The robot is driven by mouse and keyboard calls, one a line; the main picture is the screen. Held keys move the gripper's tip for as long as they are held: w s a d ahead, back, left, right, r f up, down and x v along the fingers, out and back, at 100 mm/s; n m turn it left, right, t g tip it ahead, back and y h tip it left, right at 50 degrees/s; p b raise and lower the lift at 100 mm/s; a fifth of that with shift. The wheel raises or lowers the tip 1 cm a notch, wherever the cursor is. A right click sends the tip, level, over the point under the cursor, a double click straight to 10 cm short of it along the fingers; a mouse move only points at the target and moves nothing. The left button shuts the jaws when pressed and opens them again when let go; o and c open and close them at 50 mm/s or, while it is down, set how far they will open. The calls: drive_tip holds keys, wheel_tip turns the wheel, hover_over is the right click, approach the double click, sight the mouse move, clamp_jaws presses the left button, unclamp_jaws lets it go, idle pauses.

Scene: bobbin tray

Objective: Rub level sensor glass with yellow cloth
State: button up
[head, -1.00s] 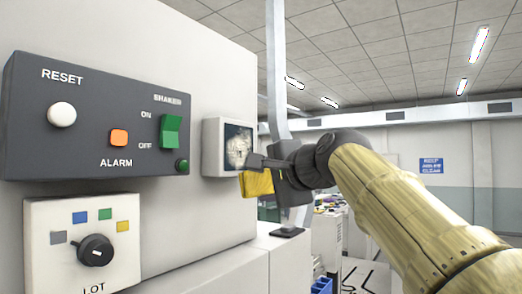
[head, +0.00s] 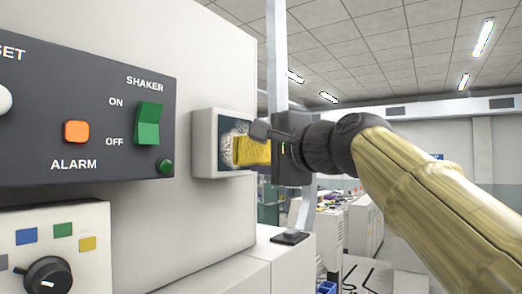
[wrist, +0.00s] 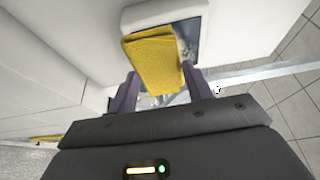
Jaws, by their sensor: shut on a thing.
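The level sensor is a white box (head: 203,145) on the machine's side wall, with a dark glass (head: 228,132) smeared with a pale patch. My gripper (head: 268,140) is shut on the yellow cloth (head: 252,151), which is in front of the glass and covers part of it. In the wrist view, the cloth (wrist: 155,60) hangs out beyond the fingers and overlaps the sensor box (wrist: 165,12). I cannot tell for sure whether the cloth touches the glass. Some of the pale smear shows to the left of the cloth.
A dark control panel (head: 100,170) with a green shaker switch (head: 148,123) and an orange alarm button (head: 76,131) is at left. Below it is the lot knob (head: 47,275). A grey vertical post (head: 277,60) stands close behind my gripper.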

sight(233, 152)
drive_tip(key=shift+w+a, duration=0.15)
drive_tip(key=shift+w, duration=0.35)
drive_tip(key=shift+w+a+p, duration=0.4)
drive_tip(key=shift+a+p, duration=0.15)
drive_tip(key=shift+a, duration=0.25)
drive_tip(key=shift+w+a+p, duration=0.75)
drive_tip(key=shift+w+a, duration=0.4)
drive_tip(key=shift+a, duration=0.25)
drive_tip(key=shift+w+a+f+p, duration=0.1)
drive_tip(key=shift+w+a+p, duration=0.5)
drive_tip(key=shift+a, duration=0.25)
drive_tip(key=shift+w, duration=0.15)
drive_tip(key=shift+w+d+b, duration=0.5)
drive_tip(key=shift+w+d, duration=0.7)
drive_tip(key=shift+w, duration=0.1)
drive_tip(key=shift+w, duration=0.1)
drive_tip(key=shift+w+d, duration=0.55)
drive_tip(key=shift+w, duration=0.2)
drive_tip(key=shift+w+d, duration=0.5)
drive_tip(key=shift+w, duration=0.2)
